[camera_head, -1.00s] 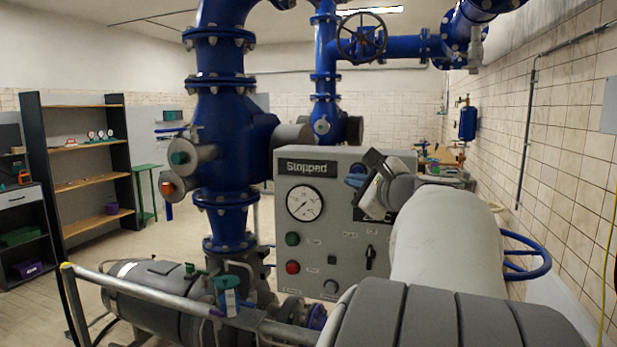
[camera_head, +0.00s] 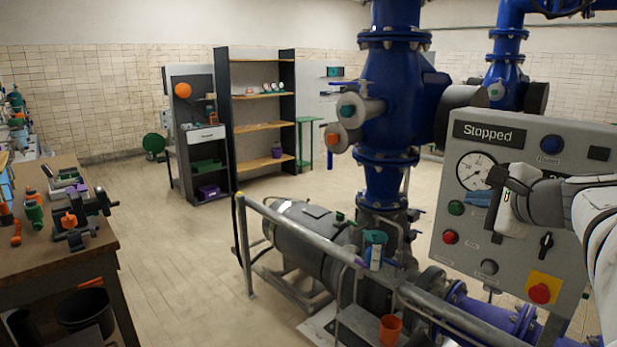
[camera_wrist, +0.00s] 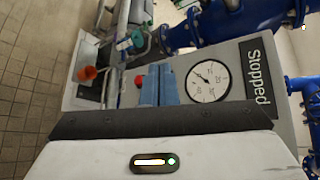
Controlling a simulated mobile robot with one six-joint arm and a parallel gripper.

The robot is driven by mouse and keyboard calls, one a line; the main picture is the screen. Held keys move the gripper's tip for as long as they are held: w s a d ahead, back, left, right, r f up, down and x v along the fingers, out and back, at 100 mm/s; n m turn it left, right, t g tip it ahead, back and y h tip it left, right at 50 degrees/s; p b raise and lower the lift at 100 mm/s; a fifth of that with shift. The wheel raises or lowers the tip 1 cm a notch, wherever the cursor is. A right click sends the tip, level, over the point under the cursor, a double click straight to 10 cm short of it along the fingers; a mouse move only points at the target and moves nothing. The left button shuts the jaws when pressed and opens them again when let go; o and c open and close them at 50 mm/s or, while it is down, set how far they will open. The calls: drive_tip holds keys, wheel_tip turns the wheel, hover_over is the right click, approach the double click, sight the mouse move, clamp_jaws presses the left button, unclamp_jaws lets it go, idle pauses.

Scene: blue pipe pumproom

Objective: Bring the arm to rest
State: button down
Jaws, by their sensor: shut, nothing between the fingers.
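My gripper (camera_head: 476,198) hangs in front of the grey control panel (camera_head: 575,220) in the head view, just below the gauge. Its blue fingers (camera_wrist: 158,84) are together and empty in the wrist view. My arm reaches in from the right edge. The panel display reads "Stopped" (camera_head: 488,133). The round gauge (camera_head: 476,171) also shows in the wrist view (camera_wrist: 208,81). I cannot tell how far the fingertips are from the panel face.
A metal rail (camera_head: 305,230) runs in front of the grey motor (camera_head: 308,238). A blue pipe (camera_head: 385,185) rises beside the panel. An orange cup (camera_head: 390,330) stands low near the rail. A workbench (camera_head: 60,250) with parts is at left. Open floor (camera_head: 190,270) lies between.

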drive_tip(key=s+a+f+n+g+y, duration=0.1)
drive_tip(key=s+a+f+n+g, duration=0.15)
drive_tip(key=a+f, duration=0.2)
drive_tip(key=s+a+f+n+g, duration=0.1)
drive_tip(key=a+f+n+g, duration=0.1)
drive_tip(key=a+f+n, duration=0.3)
drive_tip(key=s+a+f+n+g+h, duration=0.3)
drive_tip(key=s+a+f+n+g, duration=0.2)
drive_tip(key=s+f+n, duration=0.8)
drive_tip(key=s+a, duration=0.1)
drive_tip(key=a, duration=0.2)
drive_tip(key=shift+s+a+g, duration=0.15)
drive_tip(key=shift+s+g, duration=0.2)
drive_tip(key=shift+s, duration=0.05)
